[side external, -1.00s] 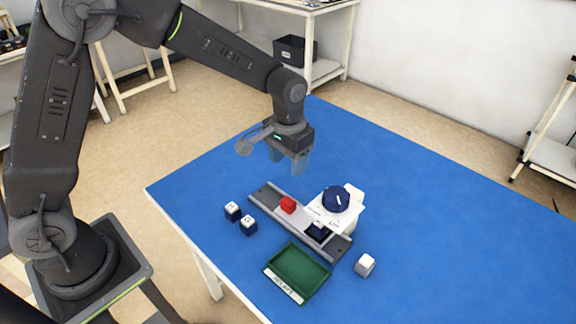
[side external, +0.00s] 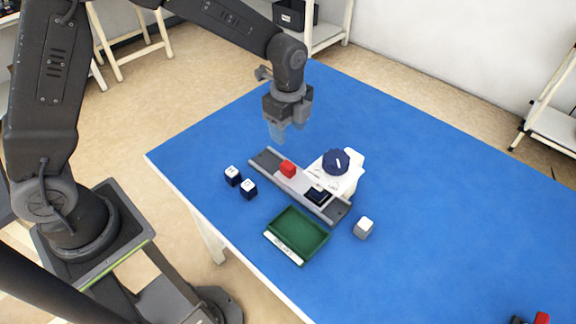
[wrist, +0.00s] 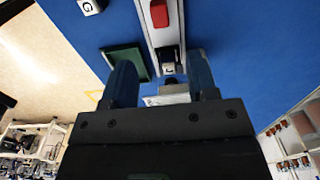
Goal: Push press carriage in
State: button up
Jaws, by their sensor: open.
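A grey rail (side external: 263,159) lies on the blue table, with a carriage (side external: 304,184) on it. A red block (side external: 288,168) stands on the carriage towards its far-left end, and a dark square pocket (side external: 319,195) is near the other end. A white press body with a dark blue knob (side external: 336,161) stands over the rail's right side. My gripper (side external: 280,136) is above and beyond the rail's far-left end, pointing down, apart from everything. In the wrist view its two fingers (wrist: 160,78) are spread with nothing held; the red block (wrist: 158,13) shows beyond them.
A green tray (side external: 297,258) with a white label lies in front of the rail. Two dark cubes with white tops (side external: 232,176) (side external: 248,189) sit to its left and a grey-white cube (side external: 363,228) to its right. The table's right side is mostly clear.

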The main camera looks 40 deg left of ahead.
aim_at(288, 165)
notch_tip(288, 165, down, 13)
jog(key=shift+f, duration=0.1)
dwell(0.3)
jog(key=shift+c, duration=0.4)
grip_shut()
